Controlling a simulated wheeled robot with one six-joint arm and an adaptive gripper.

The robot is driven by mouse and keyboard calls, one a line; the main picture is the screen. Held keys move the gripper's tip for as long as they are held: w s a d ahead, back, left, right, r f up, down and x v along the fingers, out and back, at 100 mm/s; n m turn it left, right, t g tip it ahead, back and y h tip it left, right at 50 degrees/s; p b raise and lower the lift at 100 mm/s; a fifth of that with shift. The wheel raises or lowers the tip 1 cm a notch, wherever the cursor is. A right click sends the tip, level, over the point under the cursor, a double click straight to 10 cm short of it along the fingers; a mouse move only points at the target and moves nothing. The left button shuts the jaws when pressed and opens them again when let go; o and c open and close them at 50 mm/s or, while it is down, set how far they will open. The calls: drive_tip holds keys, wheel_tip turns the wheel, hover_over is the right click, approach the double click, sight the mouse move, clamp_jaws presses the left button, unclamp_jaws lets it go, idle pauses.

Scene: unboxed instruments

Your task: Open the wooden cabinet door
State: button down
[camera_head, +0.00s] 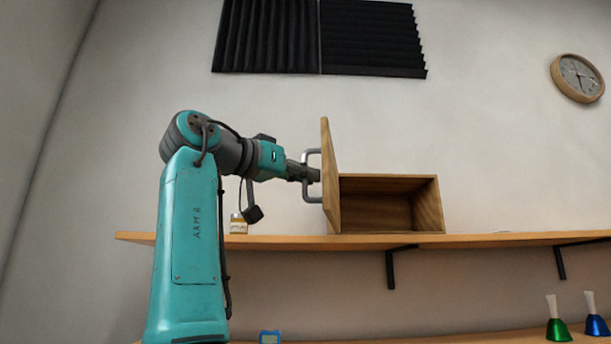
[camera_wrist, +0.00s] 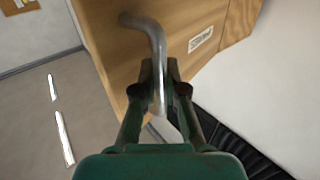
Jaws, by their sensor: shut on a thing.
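The wooden cabinet (camera_head: 388,204) stands on a shelf, and its empty-looking inside shows in the head view. Its door (camera_head: 328,172) is swung open at the left side, seen nearly edge-on, and fills the top of the wrist view (camera_wrist: 185,50). A grey metal bar handle (camera_head: 309,196) sticks out from the door's left face; it shows in the wrist view (camera_wrist: 155,38) too. My gripper (camera_head: 312,174) comes from the left and is shut on the handle. In the wrist view its two fingers (camera_wrist: 160,92) sit on either side of the bar.
The wooden shelf (camera_head: 480,240) runs on dark brackets. A small labelled jar (camera_head: 238,224) stands on it, left of the cabinet, below my arm. A green bell (camera_head: 558,325) and a blue bell (camera_head: 596,318) stand on a lower surface. A clock (camera_head: 577,78) hangs on the wall.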

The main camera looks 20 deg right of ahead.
drive_tip(key=c, duration=1.2)
unclamp_jaws()
drive_tip(key=shift+a, duration=0.15)
drive_tip(key=v, duration=1.1)
drive_tip(key=shift+s+a, duration=0.15)
drive_tip(key=shift+a, duration=0.2)
drive_tip(key=shift+f, duration=0.1)
